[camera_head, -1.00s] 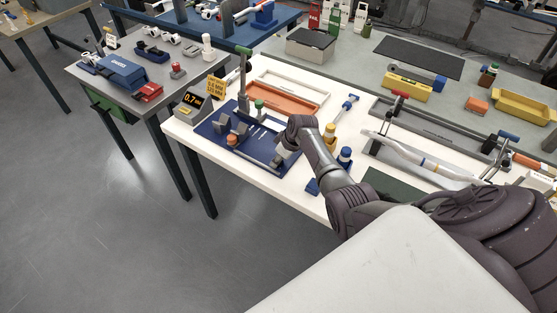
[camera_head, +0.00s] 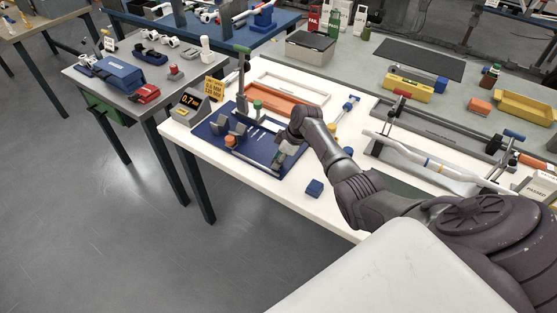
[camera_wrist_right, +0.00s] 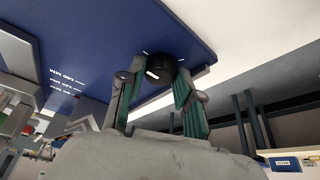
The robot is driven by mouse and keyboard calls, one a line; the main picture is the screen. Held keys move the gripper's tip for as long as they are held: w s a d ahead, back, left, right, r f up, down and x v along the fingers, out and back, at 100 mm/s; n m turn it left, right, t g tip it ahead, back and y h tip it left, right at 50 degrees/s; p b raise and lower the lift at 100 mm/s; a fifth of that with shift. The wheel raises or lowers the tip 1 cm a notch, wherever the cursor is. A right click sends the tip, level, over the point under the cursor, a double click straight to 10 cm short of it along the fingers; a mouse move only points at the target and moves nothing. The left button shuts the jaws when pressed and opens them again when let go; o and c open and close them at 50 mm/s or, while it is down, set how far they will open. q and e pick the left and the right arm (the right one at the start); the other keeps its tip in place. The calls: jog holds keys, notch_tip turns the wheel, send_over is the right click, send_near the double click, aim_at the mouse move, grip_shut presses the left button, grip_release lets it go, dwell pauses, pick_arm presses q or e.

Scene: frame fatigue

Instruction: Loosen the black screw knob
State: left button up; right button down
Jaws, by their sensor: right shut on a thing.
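The black screw knob (camera_wrist_right: 162,68) shows in the right wrist view, at the edge of the blue fixture plate (camera_wrist_right: 90,30), between the green-padded fingers of my right gripper (camera_wrist_right: 160,76). The fingers are shut on the knob, one on each side. In the head view my right gripper (camera_head: 280,158) is low at the right part of the same blue plate (camera_head: 222,147), and hides the knob there. My left gripper is not in view.
The plate carries grey blocks, an orange part (camera_head: 230,141) and a green-topped post (camera_head: 258,106). A 0.7 display (camera_head: 189,101) stands at its left. An orange tray (camera_head: 275,100) lies behind, and a blue block (camera_head: 314,188) sits near the table's front edge.

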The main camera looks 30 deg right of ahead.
jog(key=shift+w, duration=0.1)
jog(key=c, duration=0.8)
grip_release()
jog(key=v, duration=0.8)
jog(key=shift+a, duration=0.1)
